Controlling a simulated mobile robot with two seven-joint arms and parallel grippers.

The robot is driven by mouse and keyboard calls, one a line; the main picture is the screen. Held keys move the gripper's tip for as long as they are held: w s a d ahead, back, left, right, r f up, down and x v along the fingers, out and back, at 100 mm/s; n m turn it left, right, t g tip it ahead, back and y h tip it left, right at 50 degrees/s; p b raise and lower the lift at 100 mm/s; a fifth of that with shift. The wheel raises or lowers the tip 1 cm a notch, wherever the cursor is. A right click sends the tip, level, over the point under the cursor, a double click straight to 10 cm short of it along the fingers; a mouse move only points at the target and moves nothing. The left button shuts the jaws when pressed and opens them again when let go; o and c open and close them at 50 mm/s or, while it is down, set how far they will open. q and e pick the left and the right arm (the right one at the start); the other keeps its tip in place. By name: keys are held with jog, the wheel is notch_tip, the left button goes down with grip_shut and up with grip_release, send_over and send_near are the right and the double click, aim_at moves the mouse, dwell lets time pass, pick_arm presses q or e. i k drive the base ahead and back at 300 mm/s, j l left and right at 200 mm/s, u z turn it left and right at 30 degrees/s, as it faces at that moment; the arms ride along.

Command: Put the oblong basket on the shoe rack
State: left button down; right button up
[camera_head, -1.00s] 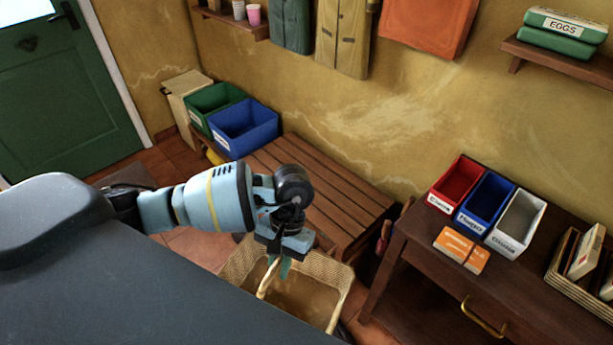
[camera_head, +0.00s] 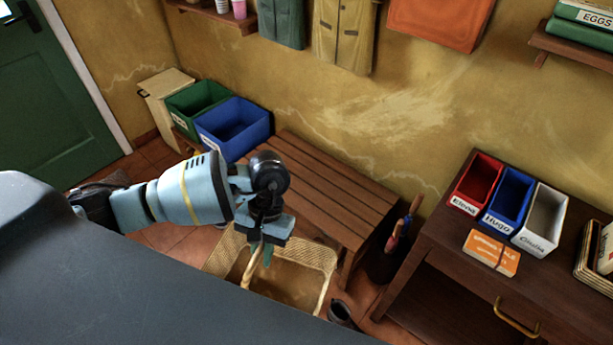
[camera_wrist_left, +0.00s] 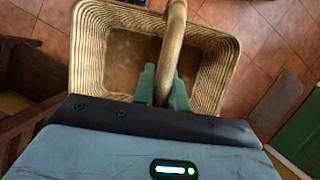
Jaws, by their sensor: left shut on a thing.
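The oblong basket (camera_head: 313,254) is woven, pale tan and open-topped, with one arched handle. It hangs in front of the slatted wooden shoe rack (camera_head: 325,195) in the head view, apart from the slats as far as I can see. My left gripper (camera_head: 266,252) is shut on the handle from above. In the left wrist view the green fingers of my left gripper (camera_wrist_left: 163,88) close around the handle, and the basket (camera_wrist_left: 88,45) looks empty. My dark body hides the basket's near side in the head view. My right gripper is not in view.
A blue bin (camera_head: 235,128) and a green bin (camera_head: 197,97) stand at the rack's far left end; its right slats are clear. A dark umbrella holder (camera_head: 385,262) and a boot (camera_head: 341,312) stand right of it. A wooden table (camera_head: 445,235) carries small bins.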

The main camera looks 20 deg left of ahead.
aim_at(339, 201)
jog(key=i+j, duration=0.1)
jog(key=j, duration=0.6)
jog(key=i+j, duration=0.15)
jog(key=j, duration=0.2)
jog(key=z, duration=1.25)
jog(key=i, duration=0.5)
